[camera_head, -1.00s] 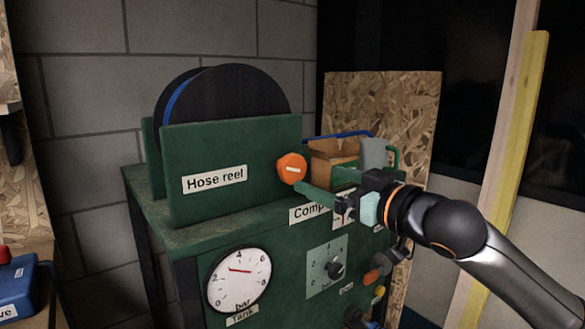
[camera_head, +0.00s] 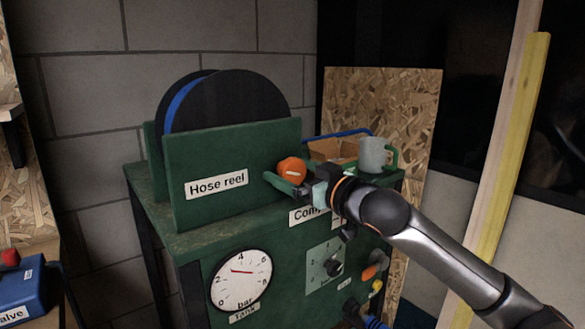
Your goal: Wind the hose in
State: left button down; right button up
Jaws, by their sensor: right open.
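The hose reel (camera_head: 240,100) is a black disc with a blue band of hose, set between green side plates. Its green front plate (camera_head: 215,150) bears a label reading "Hose reel". An orange knob (camera_head: 291,169) sticks out at the right end of that plate. My right gripper (camera_head: 286,184) is open, its green fingers at the knob's lower side. One finger passes just left of and below the knob. I cannot tell whether they touch. My left gripper is not in view.
The green bench front carries a tank gauge (camera_head: 241,281), a regulator dial (camera_head: 326,267) and several coloured fittings. A grey mug (camera_head: 374,154) and a cardboard box (camera_head: 336,149) stand behind my right wrist. A blue case (camera_head: 22,290) is at lower left.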

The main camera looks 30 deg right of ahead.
jog(key=shift+w, duration=0.2)
jog(key=c, duration=1.3)
